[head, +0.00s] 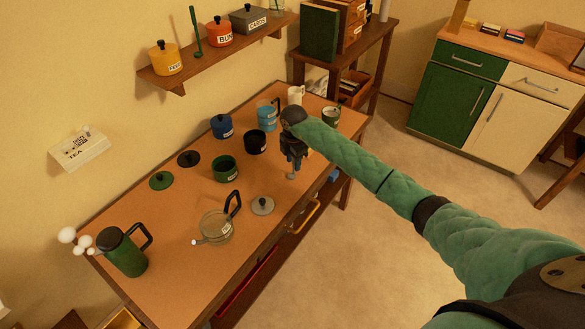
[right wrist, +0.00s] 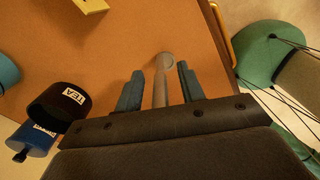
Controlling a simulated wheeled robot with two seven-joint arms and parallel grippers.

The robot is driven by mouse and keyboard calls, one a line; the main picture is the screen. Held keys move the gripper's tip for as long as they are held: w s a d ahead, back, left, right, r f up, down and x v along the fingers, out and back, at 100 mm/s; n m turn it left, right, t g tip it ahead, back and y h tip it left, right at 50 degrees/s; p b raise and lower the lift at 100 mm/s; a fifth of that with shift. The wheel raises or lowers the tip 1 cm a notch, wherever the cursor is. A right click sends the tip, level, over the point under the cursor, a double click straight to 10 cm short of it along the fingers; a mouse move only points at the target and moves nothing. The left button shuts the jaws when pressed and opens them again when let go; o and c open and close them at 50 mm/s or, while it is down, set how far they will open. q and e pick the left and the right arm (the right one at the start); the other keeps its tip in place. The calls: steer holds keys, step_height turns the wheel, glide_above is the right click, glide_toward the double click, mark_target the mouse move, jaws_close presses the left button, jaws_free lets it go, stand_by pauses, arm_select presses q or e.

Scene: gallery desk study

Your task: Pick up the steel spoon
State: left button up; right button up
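The steel spoon (right wrist: 162,75) shows in the right wrist view as a grey shaft with a rounded end, over the orange-brown desk top. Its shaft lies between the two blue-grey fingers of my right gripper (right wrist: 160,88), with a gap visible on each side. The gripper is open and around the spoon, not closed on it. In the head view my right gripper (head: 292,163) points down over the desk's right part, and a small grey end of the spoon (head: 292,176) shows just below it. The rest is hidden by the gripper. My left gripper is not in view.
On the desk (head: 170,235), a black cup (head: 255,142), a green cup (head: 226,169) and a blue lidded pot (head: 222,127) stand left of the gripper. A glass teapot (head: 217,227) and grey lid (head: 263,205) are nearer. A green jug (head: 122,252) stands at the left end.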

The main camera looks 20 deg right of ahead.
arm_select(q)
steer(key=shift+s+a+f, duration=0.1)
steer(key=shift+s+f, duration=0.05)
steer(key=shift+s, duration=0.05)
arm_select(e)
steer(key=shift+f, duration=0.3)
jaws_close()
steer(key=shift+r, duration=0.1)
